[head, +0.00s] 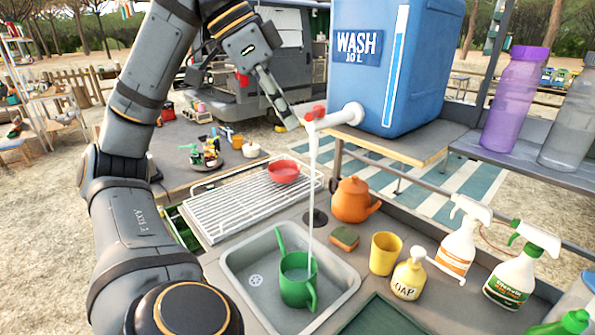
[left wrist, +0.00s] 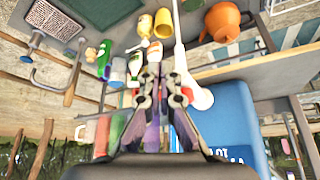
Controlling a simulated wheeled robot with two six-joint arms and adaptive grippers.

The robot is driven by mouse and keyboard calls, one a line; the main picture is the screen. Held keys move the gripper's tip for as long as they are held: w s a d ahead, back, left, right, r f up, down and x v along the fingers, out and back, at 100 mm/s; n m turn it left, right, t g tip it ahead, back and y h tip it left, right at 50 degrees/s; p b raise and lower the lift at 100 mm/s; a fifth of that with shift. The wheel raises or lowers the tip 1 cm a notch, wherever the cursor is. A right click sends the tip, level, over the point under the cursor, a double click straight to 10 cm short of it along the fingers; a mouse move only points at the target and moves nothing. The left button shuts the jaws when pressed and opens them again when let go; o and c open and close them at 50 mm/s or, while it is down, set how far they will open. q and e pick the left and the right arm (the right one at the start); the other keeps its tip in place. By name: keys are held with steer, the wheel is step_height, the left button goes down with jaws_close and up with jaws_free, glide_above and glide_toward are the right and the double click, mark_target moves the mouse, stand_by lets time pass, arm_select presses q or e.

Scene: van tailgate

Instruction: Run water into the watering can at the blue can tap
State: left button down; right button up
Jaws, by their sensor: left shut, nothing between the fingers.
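The blue can (head: 400,70), marked WASH 10 L, stands on a wooden board with its white tap (head: 345,116) facing left over the sink (head: 345,293). The tap's red handle (head: 317,112) is on top. A white stream of water (head: 312,190) runs from the spout down into the green watering can (head: 298,287), which stands upright in the sink. My left gripper (head: 291,122) is shut and empty, just left of the tap handle; contact cannot be told. In the left wrist view its fingers (left wrist: 163,78) are close to the white tap (left wrist: 199,97) and the blue can (left wrist: 232,125). My right gripper is out of view.
An orange teapot (head: 354,201), a sponge (head: 344,238), a yellow cup (head: 384,253), a soap bottle (head: 408,278) and spray bottles (head: 462,236) crowd the counter right of the sink. A red bowl (head: 284,172) sits on the drying rack (head: 235,203) behind it.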

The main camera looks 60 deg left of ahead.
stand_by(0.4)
arm_select(q)
steer(key=w+p, duration=0.1)
steer(key=w+d+p, duration=0.1)
steer(key=w+p, duration=0.1)
steer(key=w+d+p, duration=0.1)
steer(key=w, duration=0.1)
steer(key=shift+w+d+r, duration=0.1)
steer(key=shift+d+r, duration=0.1)
steer(key=shift+r, duration=0.05)
steer(key=shift+f, duration=0.15)
step_height(320, 180, up, 6)
steer(key=p, duration=0.5)
glide_above(321, 110)
steer(key=s+d, duration=0.2)
steer(key=s, duration=0.1)
steer(key=shift+w+d, duration=0.1)
steer(key=shift+w, duration=0.15)
steer(key=shift+f, duration=0.1)
